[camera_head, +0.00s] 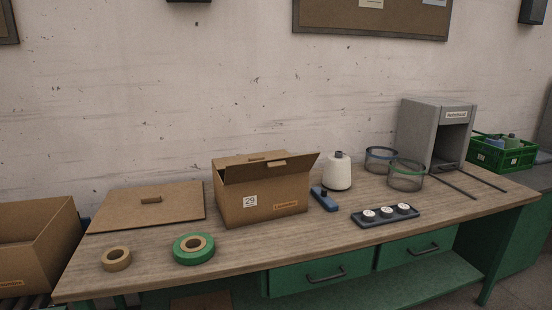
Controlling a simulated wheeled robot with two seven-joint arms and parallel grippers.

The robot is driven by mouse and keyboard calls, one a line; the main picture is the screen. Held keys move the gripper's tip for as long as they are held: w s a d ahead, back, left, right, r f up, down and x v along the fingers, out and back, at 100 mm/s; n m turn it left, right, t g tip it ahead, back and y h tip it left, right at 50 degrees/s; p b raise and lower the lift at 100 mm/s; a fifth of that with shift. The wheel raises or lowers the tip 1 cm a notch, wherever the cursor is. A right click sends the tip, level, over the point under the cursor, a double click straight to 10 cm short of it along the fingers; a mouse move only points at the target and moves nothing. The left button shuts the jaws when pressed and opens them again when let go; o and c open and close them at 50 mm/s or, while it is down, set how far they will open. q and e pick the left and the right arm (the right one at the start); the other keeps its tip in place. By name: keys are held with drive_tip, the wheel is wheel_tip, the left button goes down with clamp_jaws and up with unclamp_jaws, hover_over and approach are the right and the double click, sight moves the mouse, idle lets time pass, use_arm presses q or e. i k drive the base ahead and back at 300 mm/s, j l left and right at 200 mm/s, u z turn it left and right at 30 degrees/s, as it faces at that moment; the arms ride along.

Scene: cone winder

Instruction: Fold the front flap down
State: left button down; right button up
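A brown cardboard box (278,205) with a "29" label stands on the wooden workbench (330,236), left of its middle. Its front flap (250,173) stands up from the front top edge, tilted, with its right corner sticking out past the box side. Another flap or rear panel (232,159) shows behind it. The front flap hides the inside of the box. Neither of my grippers shows in the head view.
On the right are a blue tool (324,203), a white cone (337,176), a dark tray (390,220), round wire-like containers (404,183) and a grey housing (416,133).

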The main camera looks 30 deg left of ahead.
sight(236, 174)
drive_tip(key=u, duration=1.05)
